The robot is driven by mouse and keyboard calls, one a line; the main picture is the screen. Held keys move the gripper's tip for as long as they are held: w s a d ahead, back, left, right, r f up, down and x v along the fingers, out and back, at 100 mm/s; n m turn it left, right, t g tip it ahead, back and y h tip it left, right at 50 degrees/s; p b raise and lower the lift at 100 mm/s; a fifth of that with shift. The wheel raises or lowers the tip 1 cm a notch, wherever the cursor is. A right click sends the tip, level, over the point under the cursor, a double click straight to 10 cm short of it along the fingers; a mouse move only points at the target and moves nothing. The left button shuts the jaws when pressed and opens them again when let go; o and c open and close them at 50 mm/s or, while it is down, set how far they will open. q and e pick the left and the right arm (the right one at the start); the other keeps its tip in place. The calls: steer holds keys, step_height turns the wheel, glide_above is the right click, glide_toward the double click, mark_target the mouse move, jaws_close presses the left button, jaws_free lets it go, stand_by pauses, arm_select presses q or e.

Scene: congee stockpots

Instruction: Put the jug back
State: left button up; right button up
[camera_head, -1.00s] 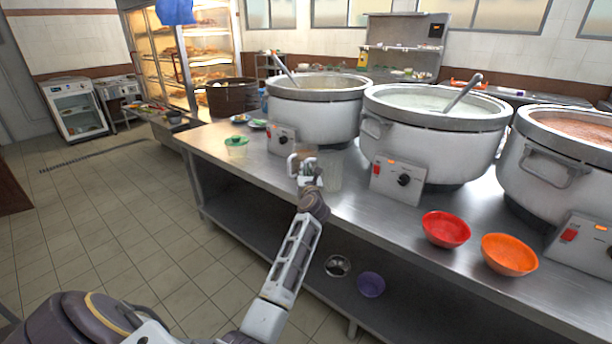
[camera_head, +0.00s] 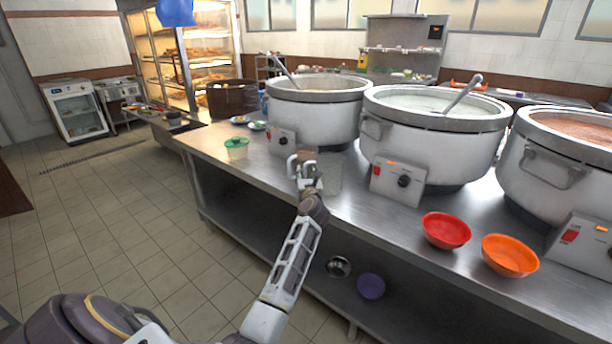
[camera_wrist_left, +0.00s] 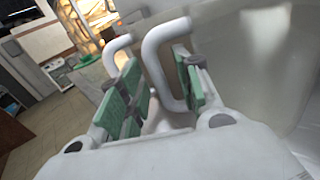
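The jug (camera_head: 329,173) is a pale, see-through vessel standing upright on the steel counter, in front of the gap between the left and middle stockpots. In the left wrist view its blurred body (camera_wrist_left: 235,65) fills the right side. A white curved handle (camera_wrist_left: 153,62) stands out to its left. My left gripper (camera_head: 305,175) is at the jug's left side, partly overlapping it. In the wrist view its green-padded fingers (camera_wrist_left: 160,97) stand apart with part of the handle between them. A gap shows, so they do not look closed on it. My right gripper is not in view.
Three large stockpots (camera_head: 318,111) with control boxes line the counter (camera_head: 350,207). A green-topped tub (camera_head: 236,148) stands left of the jug. A red bowl (camera_head: 446,230) and an orange bowl (camera_head: 510,256) sit near the front edge. The counter between tub and jug is clear.

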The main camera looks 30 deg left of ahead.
arm_select(q)
steer(key=shift+r, duration=0.1)
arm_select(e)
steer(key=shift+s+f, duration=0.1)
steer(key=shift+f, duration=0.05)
arm_select(q)
steer(key=shift+s+d, duration=0.3)
steer(key=shift+s, duration=0.05)
steer(key=p+v, duration=0.1)
steer(key=v, duration=0.4)
steer(key=shift+v, duration=0.85)
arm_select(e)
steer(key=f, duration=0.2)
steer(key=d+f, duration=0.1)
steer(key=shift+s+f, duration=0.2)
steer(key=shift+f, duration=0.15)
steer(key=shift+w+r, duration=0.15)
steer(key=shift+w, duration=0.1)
